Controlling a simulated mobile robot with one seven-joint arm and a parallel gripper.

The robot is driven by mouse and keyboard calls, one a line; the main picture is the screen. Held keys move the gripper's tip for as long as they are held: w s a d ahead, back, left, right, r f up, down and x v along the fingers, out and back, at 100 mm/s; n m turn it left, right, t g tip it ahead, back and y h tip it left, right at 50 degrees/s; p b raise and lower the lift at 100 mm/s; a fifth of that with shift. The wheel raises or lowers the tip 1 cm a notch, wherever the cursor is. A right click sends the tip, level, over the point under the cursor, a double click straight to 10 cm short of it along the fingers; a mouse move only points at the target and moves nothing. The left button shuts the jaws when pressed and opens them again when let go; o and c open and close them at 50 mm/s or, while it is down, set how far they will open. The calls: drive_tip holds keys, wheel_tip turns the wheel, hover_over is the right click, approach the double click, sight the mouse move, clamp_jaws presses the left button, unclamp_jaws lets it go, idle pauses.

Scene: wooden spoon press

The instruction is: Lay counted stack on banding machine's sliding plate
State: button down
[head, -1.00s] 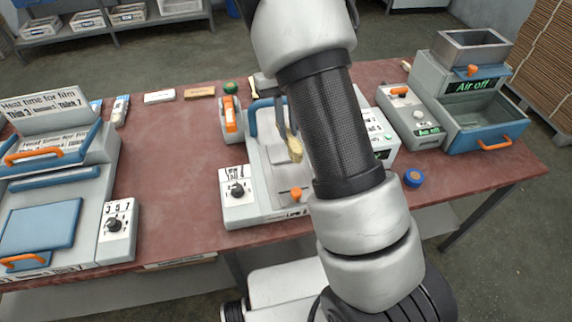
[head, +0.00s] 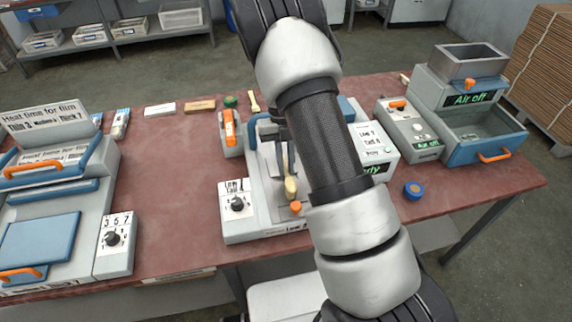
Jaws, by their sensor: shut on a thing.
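The banding machine (head: 250,224) stands in the middle of the table, with a grey body, a dial at its front left and a small orange knob at its front. My gripper (head: 287,168), dark and partly hidden by my arm, is over its middle. It is shut on a pale stack of wooden spoons (head: 290,188), whose rounded end points toward the front. The stack is over or on the machine's plate area; I cannot tell whether it touches. My arm hides the machine's right middle part.
An orange-handled tool (head: 230,128) stands behind the machine's left side. A blue tape roll (head: 413,189) lies to the right. An air unit with a bin (head: 484,135) stands at the right, a film sealer (head: 55,200) at the left.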

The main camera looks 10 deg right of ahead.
drive_tip(key=c, duration=1.7)
unclamp_jaws()
drive_tip(key=shift+c, duration=0.2)
